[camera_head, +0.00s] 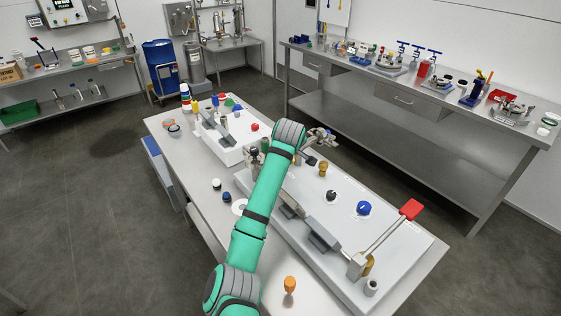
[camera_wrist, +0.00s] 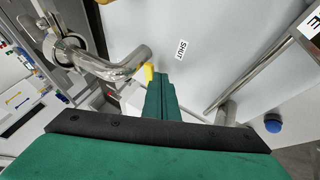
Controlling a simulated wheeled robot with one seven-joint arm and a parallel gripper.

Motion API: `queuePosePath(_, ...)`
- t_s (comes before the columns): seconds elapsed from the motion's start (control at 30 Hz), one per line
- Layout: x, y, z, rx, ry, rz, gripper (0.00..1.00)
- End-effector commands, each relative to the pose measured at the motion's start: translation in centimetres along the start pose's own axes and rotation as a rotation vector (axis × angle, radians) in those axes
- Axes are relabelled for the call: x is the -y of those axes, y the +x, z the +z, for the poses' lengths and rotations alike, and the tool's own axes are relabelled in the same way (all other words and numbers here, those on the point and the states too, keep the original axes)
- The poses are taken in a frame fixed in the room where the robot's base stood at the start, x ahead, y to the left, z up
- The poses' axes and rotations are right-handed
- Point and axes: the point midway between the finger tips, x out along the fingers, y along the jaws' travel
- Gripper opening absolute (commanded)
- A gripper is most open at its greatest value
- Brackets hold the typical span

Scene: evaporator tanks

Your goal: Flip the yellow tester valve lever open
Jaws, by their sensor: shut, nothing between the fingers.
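In the wrist view, a small yellow piece, which looks like the tip of the tester valve lever (camera_wrist: 149,72), shows just left of my gripper (camera_wrist: 159,80). The rest of the lever is hidden behind the fingers and the pipe. My green fingers are together with nothing between them. Their tips are right beside the yellow piece, but I cannot tell whether they touch it. A curved shiny pipe (camera_wrist: 125,66) runs in from the left to the yellow piece. A label reading SHUT (camera_wrist: 181,48) is on the pale surface beyond. In the head view, my arm hides the valve and my fingers.
In the wrist view, a metal rod (camera_wrist: 262,72) and blue knob (camera_wrist: 273,123) are at right.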

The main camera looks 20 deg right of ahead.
Motion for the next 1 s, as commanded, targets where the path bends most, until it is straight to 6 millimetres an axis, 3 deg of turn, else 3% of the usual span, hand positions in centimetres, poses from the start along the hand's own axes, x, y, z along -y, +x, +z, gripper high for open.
queuePosePath(0.5,-1.5,0.5,0.6,-0.102,-0.193,-0.102,0.00)
queuePosePath(1.0,-1.6,0.6,0.6,-0.124,-0.232,-0.123,0.00)
